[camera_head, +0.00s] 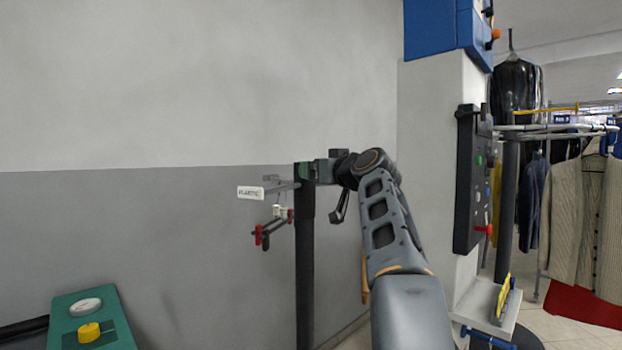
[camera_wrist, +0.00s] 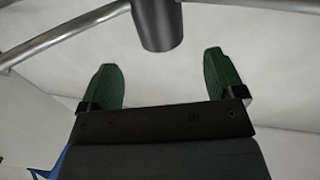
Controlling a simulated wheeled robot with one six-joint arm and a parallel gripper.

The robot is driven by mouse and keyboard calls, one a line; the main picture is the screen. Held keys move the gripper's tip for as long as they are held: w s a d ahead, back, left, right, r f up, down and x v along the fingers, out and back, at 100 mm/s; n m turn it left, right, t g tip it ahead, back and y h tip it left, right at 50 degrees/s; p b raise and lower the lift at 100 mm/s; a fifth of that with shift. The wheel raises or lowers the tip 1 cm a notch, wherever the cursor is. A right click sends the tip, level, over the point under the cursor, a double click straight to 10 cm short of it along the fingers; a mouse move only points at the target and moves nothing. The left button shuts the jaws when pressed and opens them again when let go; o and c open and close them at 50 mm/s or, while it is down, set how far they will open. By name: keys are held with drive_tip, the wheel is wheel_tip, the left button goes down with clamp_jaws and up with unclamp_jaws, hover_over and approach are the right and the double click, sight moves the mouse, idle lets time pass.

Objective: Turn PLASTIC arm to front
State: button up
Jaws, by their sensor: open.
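A dark upright post (camera_head: 305,250) stands in front of the grey wall in the head view. A thin metal arm with a white label plate (camera_head: 250,193) reaches left from near its top; the small lettering looks like PLASTIC. My gripper (camera_head: 303,172) is at the post's top, and its green fingers partly hide where the arm joins. In the wrist view my gripper (camera_wrist: 160,65) is open, with a green finger on each side. A dark cylindrical post end (camera_wrist: 157,25) lies just ahead of the gap. A metal rod (camera_wrist: 65,37) runs off to its left.
A lower arm with red-ended fittings (camera_head: 270,229) sits below the label plate. A black control panel (camera_head: 470,180) hangs on the pillar to the right, with clothes racks beyond. A green box with a yellow knob (camera_head: 90,332) is at lower left.

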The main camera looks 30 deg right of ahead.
drive_tip(key=shift+s+b, duration=0.5)
drive_tip(key=shift+s, duration=2.05)
